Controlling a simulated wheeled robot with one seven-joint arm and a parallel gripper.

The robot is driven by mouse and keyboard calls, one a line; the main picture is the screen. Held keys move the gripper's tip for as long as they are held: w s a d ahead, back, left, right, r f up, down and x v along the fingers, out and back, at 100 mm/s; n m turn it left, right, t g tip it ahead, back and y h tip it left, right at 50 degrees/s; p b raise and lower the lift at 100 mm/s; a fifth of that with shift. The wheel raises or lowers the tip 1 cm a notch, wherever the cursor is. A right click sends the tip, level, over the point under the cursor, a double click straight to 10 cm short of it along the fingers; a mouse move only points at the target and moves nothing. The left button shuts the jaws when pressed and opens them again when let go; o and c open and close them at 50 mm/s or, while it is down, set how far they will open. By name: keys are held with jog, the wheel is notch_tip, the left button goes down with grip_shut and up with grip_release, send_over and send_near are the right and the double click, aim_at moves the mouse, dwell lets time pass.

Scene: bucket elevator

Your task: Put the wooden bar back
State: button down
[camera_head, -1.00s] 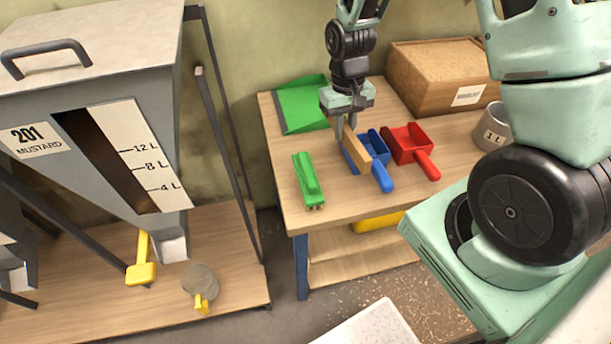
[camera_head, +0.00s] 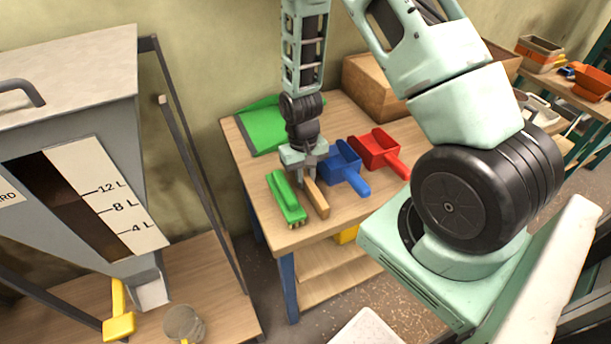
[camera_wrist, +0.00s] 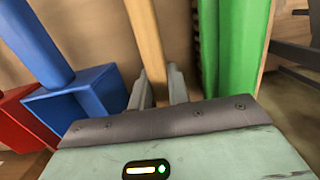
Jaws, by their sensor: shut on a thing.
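The wooden bar (camera_head: 317,198) is a light-brown stick on the wooden table (camera_head: 265,222), between the green brush and the blue scoop. My gripper (camera_head: 308,182) is above the table with its fingers pointing down, shut on the far end of the bar. In the wrist view the bar (camera_wrist: 148,40) runs between the two fingers (camera_wrist: 158,88), away from the gripper. It looks low over or on the tabletop; I cannot tell whether it touches the surface.
The green brush (camera_head: 287,197) lies close left of the bar. The blue scoop (camera_head: 342,165) and red scoop (camera_head: 378,150) lie to the right. A green dustpan (camera_head: 262,125) and wooden box (camera_head: 375,85) are behind. A grey hopper (camera_head: 75,110) stands left of the table.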

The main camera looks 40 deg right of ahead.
jog(key=shift+f, duration=0.2)
jog(key=c, duration=1.3)
grip_release()
notch_tip(320, 180, up, 12)
jog(key=w+b, duration=0.1)
jog(key=s+a+r+n, duration=0.3)
jog(key=s+a+r, duration=0.1)
jog(key=a, duration=0.4)
jog(key=s+a+r+n, duration=0.3)
jog(key=a+r, duration=0.2)
jog(key=a, duration=0.4)
jog(key=s+a+r+n, duration=0.1)
jog(key=s, duration=0.3)
jog(key=s+a+r+n+t, duration=0.1)
jog(key=s+a+n, duration=0.1)
jog(key=s, duration=0.1)
jog(key=s+a+r+n, duration=0.1)
jog(key=s+a+n, duration=0.1)
jog(key=s, duration=0.2)
jog(key=shift+s+a+r, duration=0.2)
jog(key=shift+s+a, duration=0.05)
jog(key=shift+s, duration=0.1)
